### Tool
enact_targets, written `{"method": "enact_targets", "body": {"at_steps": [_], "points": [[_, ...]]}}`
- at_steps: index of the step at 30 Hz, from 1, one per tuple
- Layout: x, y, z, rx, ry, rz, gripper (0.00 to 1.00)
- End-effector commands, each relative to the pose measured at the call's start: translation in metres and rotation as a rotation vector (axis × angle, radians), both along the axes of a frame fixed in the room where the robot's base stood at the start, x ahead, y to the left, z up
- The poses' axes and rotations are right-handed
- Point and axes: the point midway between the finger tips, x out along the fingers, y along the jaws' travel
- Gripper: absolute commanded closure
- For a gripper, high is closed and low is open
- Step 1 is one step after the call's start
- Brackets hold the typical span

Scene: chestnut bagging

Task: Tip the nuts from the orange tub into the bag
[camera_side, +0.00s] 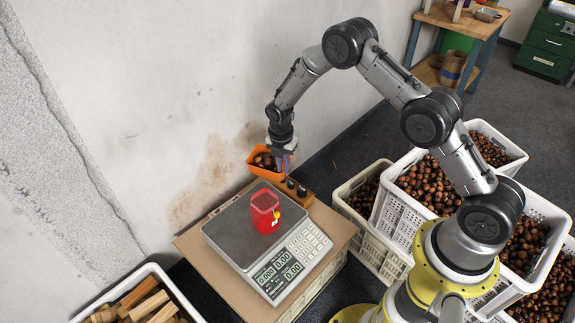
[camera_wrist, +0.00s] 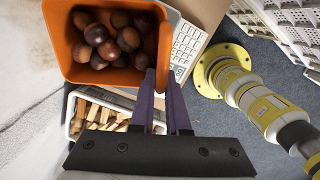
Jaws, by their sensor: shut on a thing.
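The orange tub (camera_side: 267,171) holds several brown nuts (camera_side: 264,160) and hangs in the air above the back of the scale's stand. In the wrist view the tub (camera_wrist: 72,61) is at the upper left, with the nuts (camera_wrist: 112,42) gathered inside. My gripper (camera_side: 287,160) is shut on the tub's wall; its purple fingers also show in the wrist view (camera_wrist: 164,85). The red bag (camera_side: 265,211) stands open on the scale plate (camera_side: 230,226), in front of and below the tub. The inside of the bag is hard to see.
The scale's keypad and display (camera_side: 290,263) face the front. Crates of nuts (camera_side: 400,218) stand to the right, a crate of wood pieces (camera_side: 143,300) at the front left. A wall (camera_side: 150,110) rises close behind.

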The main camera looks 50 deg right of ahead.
Motion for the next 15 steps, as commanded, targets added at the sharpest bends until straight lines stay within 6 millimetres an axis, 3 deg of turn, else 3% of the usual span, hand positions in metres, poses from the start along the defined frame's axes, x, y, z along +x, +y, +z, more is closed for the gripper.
{"method": "enact_targets", "body": {"at_steps": [15], "points": [[-0.002,0.008,-0.021,-0.236,-0.088,0.008,1.0]]}}
